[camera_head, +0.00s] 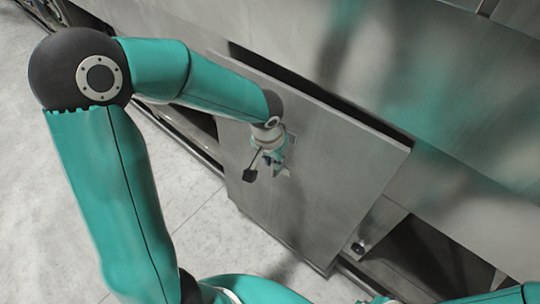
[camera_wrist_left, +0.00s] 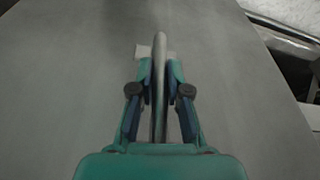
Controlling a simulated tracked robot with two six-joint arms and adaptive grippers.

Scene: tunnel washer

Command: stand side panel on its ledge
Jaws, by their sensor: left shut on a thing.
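The side panel (camera_head: 330,170) is a large flat grey sheet in front of the washer's lower body, tilted in the head view. It fills most of the left wrist view (camera_wrist_left: 60,70). My left gripper (camera_head: 276,166) is at the panel's face. In the left wrist view my left gripper (camera_wrist_left: 160,85) has its two fingers closed on the panel's handle (camera_wrist_left: 160,60), a slim upright bar. The panel's lower edge lies close to the base of the machine; whether it touches the ledge (camera_head: 350,275) I cannot tell. My right gripper is not in view.
The washer's grey metal body (camera_head: 440,80) rises behind the panel. A dark opening (camera_head: 430,255) shows to the right of the panel, and another dark gap lies along its upper edge. Pale floor (camera_head: 190,215) is open on the left.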

